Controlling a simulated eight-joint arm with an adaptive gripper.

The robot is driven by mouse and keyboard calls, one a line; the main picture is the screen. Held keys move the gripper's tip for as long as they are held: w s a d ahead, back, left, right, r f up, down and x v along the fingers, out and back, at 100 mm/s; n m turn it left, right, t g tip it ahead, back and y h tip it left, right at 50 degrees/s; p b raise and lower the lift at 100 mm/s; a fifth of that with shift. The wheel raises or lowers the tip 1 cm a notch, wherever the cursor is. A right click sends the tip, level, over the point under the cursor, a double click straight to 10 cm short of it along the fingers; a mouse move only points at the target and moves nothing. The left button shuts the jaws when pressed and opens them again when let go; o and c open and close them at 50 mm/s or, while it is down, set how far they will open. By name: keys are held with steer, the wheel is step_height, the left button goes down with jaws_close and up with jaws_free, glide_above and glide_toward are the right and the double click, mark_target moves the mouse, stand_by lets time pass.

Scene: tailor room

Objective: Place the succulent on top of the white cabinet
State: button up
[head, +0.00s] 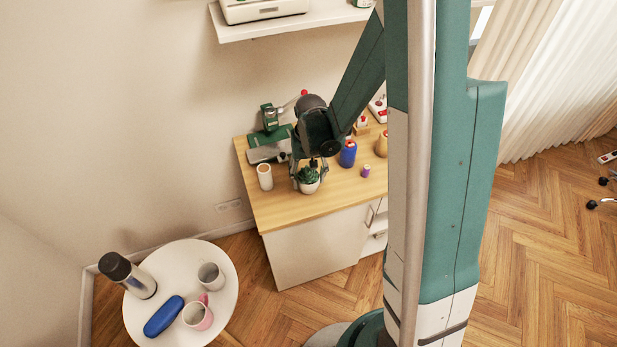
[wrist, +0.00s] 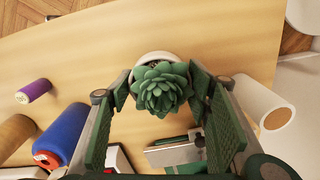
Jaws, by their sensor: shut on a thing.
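The succulent (head: 308,176) is a green rosette in a small white pot, over the wooden top near the front left edge of the white cabinet (head: 315,243). My gripper (head: 309,180) is shut on the succulent, with one finger at each side of it. In the wrist view the succulent (wrist: 160,88) sits between the pads of my gripper (wrist: 163,90), its leaves hiding most of the pot. I cannot tell whether the pot touches the wooden top or hangs just above it.
A cream thread cone (head: 265,176) stands left of the succulent. A blue spool (head: 348,154), a small purple spool (head: 366,171) and a tan spool (head: 382,145) are to the right. A green machine (head: 270,133) is behind. A round white table (head: 222,262) holds mugs and a bottle.

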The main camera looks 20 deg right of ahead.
steer(key=shift+f, duration=0.15)
steer(key=o, duration=1.1)
steer(key=shift+c, duration=0.2)
steer(key=shift+r, duration=0.2)
steer(key=shift+d+r+p, duration=0.1)
steer(key=shift+r+p, duration=0.55)
steer(key=shift+r, duration=5.35)
steer(key=shift+s+r, duration=0.1)
steer(key=shift+s+r, duration=0.25)
steer(key=shift+r, duration=0.3)
steer(key=s+a+r+n+t, duration=0.1)
steer(key=s+r+t, duration=0.6)
steer(key=s+r, duration=1.1)
steer(key=shift+s+a+r+n, duration=0.15)
steer(key=shift+a+r+n, duration=0.25)
steer(key=shift+n, duration=0.4)
